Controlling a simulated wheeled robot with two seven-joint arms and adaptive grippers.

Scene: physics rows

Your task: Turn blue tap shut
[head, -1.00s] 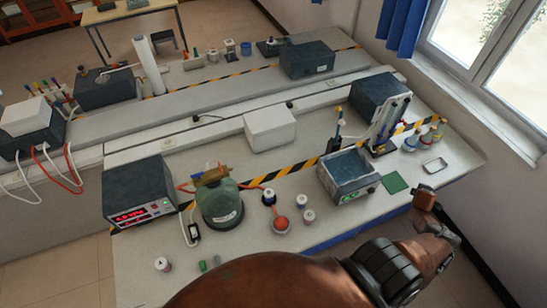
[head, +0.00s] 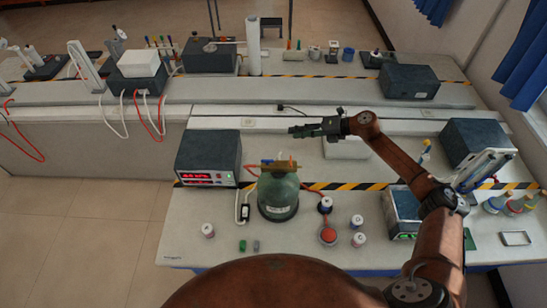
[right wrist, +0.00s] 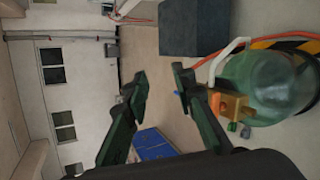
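A green, round-shouldered vessel (head: 278,197) stands on the bench with a brass fitting (head: 266,167) across its top. In the right wrist view the vessel (right wrist: 268,85) lies to the right, with an orange and brass fitting (right wrist: 230,106) on it. A small blue part (right wrist: 178,92), possibly the blue tap, shows by one fingertip, mostly hidden. My right gripper (head: 298,131) is above and behind the vessel in the head view, pointing left. In its wrist view (right wrist: 160,80) the fingers are apart with nothing held between them. My left gripper is out of view.
A dark box with a red display (head: 209,158) stands left of the vessel. A grey bath (head: 403,212) sits below my right forearm.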

